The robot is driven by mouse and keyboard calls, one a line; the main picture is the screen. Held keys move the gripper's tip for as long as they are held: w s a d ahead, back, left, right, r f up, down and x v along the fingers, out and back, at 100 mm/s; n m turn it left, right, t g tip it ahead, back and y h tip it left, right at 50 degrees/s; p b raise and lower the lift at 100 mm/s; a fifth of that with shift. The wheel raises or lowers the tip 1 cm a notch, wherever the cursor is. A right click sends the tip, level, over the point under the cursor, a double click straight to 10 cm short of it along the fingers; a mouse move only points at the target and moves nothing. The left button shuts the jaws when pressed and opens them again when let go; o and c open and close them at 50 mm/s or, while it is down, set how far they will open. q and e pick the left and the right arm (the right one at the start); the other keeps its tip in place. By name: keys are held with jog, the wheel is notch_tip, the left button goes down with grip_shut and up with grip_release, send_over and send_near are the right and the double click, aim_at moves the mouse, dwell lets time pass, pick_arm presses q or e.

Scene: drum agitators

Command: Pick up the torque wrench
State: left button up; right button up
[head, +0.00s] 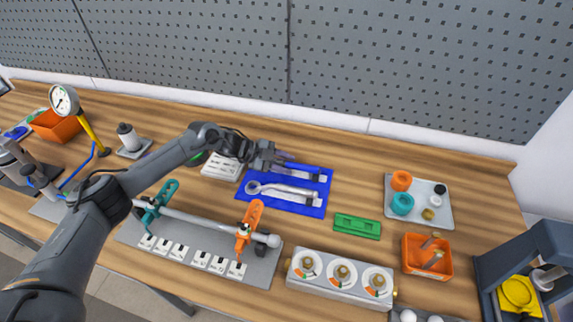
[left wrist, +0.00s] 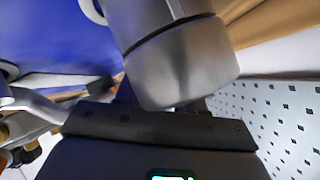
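A blue mat (head: 242,203) in the head view holds two long tools. The nearer one is a silver wrench (head: 282,189) with a rounded left end. The farther one is partly blue (head: 303,168), and its left end is hidden by my gripper. I cannot tell for sure which is the torque wrench. My left gripper (head: 280,156) is at the mat's far left corner, at the farther tool's left end. In the left wrist view a large grey metal cylinder (left wrist: 180,62) fills the middle, close to the camera. Whether the fingers grip anything is unclear. My right gripper is not seen.
A green block (head: 357,227) and a grey tray (head: 440,213) with small parts are right of the mat. An orange bin (head: 427,257) and a three-dial box (head: 340,275) are nearer. A rod on teal and orange clamps (head: 249,222) lies below my left arm. A pegboard (head: 400,60) stands behind.

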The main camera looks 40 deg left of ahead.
pick_arm(q)
grip_shut()
jog(key=shift+r, duration=0.1)
